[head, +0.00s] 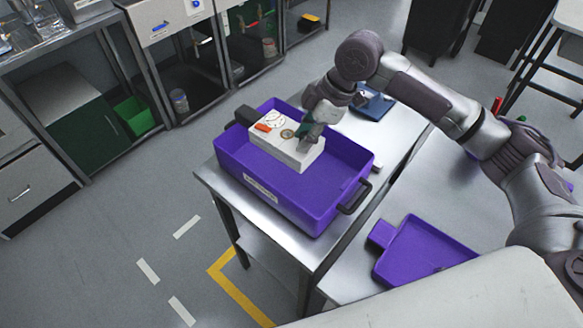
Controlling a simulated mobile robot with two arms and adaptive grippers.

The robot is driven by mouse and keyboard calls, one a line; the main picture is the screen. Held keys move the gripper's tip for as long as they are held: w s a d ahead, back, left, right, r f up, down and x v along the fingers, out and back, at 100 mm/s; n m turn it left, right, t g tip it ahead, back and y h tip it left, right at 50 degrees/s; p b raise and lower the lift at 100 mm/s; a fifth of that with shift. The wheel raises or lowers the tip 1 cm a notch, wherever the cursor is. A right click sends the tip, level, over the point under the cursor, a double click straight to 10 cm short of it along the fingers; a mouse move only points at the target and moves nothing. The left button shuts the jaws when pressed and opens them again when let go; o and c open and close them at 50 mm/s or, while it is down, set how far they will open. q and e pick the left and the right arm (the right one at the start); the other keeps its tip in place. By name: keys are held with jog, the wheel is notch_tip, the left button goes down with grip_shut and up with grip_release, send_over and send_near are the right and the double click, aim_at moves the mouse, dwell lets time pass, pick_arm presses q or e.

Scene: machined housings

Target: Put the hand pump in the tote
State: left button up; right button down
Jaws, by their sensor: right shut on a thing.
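The purple tote (330,205) stands on a steel table, open at the top, with a white label on its front wall and a dark handle at the right end. A pale, box-shaped thing with an orange patch and round marks on top, which I take for the hand pump (268,140), is over the back left part of the tote. My right gripper (306,138) is shut on its right end from above. The fingertips are partly hidden, and I cannot tell whether the pump touches the tote floor. My left gripper is out of view.
A blue item (374,105) lies on the table behind the tote. A flat purple tray (425,250) lies on the steel surface at the lower right. Shelving with a green bin (134,117) stands at the back left. The floor at left is clear.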

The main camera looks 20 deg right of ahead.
aim_at(322, 141)
jog(key=d+f, duration=0.3)
jog(key=f, duration=0.1)
jog(key=shift+w+d, duration=0.25)
jog(key=shift+d, duration=0.1)
jog(key=f, duration=0.3)
jog(key=shift+s+d+f+m+p, duration=0.1)
jog(key=shift+d+f+m+p, duration=0.2)
jog(key=shift+d+f+p, duration=0.05)
notch_tip(322, 141, down, 7)
jog(key=shift+r+p, duration=0.15)
jog(key=shift+p, duration=0.5)
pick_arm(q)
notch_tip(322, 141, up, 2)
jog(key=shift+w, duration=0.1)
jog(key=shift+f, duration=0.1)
pick_arm(e)
jog(key=shift+f, duration=0.25)
jog(key=c, duration=0.8)
grip_release()
jog(key=shift+c, duration=0.2)
